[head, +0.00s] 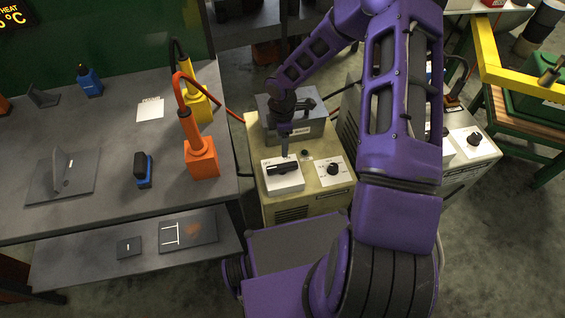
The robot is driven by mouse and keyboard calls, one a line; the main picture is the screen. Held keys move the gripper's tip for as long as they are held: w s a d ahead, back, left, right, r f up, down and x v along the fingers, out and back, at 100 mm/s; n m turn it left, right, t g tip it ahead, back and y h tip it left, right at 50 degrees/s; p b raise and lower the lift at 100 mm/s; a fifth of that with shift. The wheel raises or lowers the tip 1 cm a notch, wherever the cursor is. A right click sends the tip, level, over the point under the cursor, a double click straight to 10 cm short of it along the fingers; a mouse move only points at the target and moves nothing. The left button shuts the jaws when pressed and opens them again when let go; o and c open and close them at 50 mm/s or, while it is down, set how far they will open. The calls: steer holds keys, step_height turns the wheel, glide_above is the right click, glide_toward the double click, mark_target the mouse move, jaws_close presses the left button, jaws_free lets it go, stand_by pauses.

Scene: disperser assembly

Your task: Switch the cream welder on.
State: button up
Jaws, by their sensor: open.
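The cream welder (315,205) stands in the middle of the head view, beside the workbench. Its top panel carries a black switch handle (283,169) on a white plate and a round black dial (333,169) on a second white plate. The handle lies roughly sideways; its label is too small to read surely. My gripper (285,153) points down just above and behind the handle, with no object seen in it. Its dark fingers overlap the handle's far edge, so I cannot tell whether they touch it. The finger gap is not clear at this size.
A grey box (308,128) sits on the welder's rear. A whitish machine (470,155) with a black knob stands to the right, partly behind my arm. The workbench (100,190) at left holds orange (201,158) and yellow (196,107) tools near its right edge.

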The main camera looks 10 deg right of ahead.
mark_target(282, 166)
step_height(282, 166, down, 12)
steer(key=shift+w+r+b, duration=0.1)
steer(key=shift+r+b, duration=0.15)
steer(key=shift+b, duration=0.2)
jaws_close()
